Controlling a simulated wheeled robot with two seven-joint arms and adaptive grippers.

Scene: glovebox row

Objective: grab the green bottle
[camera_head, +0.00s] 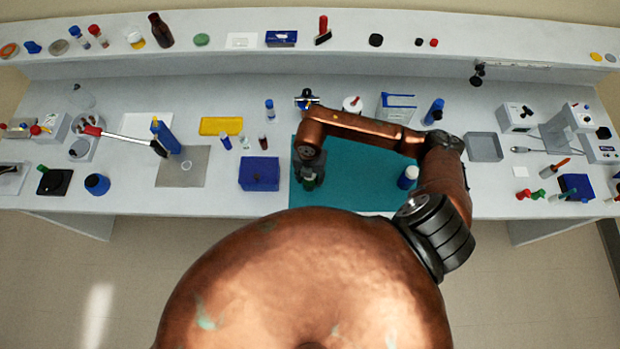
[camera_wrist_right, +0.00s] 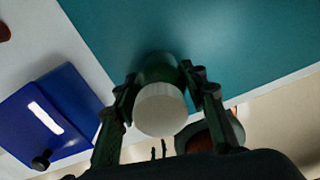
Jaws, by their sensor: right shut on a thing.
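The green bottle (camera_wrist_right: 157,68) has a white cap (camera_wrist_right: 160,110) that faces the camera in the right wrist view. My right gripper (camera_head: 309,180) is over the teal mat (camera_head: 365,170), near its left side. Its two fingers are closed on either side of the bottle, with the bottle between them. In the head view the bottle is mostly hidden by my gripper and arm. I cannot tell whether the bottle still touches the mat. My left gripper is not in view.
A blue box (camera_head: 259,173) stands just left of the mat. A white bottle with a blue band (camera_head: 408,177) stands at the mat's right side. A grey tray (camera_head: 484,147) lies farther right. The middle of the mat is clear.

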